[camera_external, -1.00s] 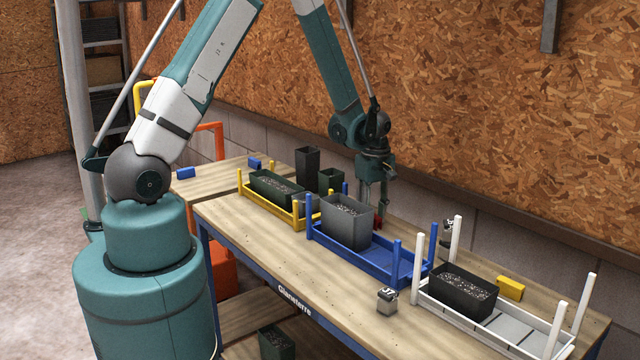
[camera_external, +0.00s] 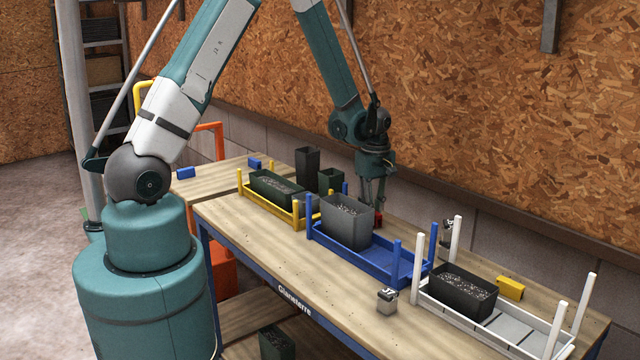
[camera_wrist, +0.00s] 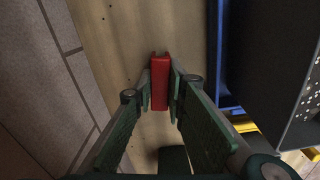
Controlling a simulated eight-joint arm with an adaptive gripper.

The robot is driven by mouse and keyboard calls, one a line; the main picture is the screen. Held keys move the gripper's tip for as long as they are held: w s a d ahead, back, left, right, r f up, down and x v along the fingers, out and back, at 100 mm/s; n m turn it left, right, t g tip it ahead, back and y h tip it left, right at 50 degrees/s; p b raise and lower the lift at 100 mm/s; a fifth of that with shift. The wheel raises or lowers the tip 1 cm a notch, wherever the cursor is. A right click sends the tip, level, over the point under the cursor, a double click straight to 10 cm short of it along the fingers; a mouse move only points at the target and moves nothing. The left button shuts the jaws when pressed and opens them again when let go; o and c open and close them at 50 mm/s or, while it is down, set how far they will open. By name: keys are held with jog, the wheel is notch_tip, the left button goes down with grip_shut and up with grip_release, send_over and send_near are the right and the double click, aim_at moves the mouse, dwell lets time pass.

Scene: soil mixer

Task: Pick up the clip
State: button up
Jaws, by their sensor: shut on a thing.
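A small red clip (camera_wrist: 160,84) lies upright in the picture between the two fingers of my gripper (camera_wrist: 160,92) in the wrist view. The green finger pads press on it from both sides, and its far end sticks out past the fingertips. In the external view my gripper (camera_external: 375,204) is behind the grey pot, near the back edge of the workbench. Only a little of the red clip (camera_external: 378,217) shows there, low at the fingertips. I cannot tell how far it is above the bench.
A grey soil-filled pot (camera_external: 346,229) stands in the blue tray (camera_external: 408,262), close in front of my gripper. The wall (camera_external: 470,232) runs along the bench's back. A yellow tray (camera_external: 267,207) is left, a white tray (camera_external: 520,335) right. A yellow block (camera_external: 510,288) lies behind the white tray.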

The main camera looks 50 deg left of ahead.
jog(key=shift+r+b, duration=0.35)
jog(key=shift+r, duration=4.1)
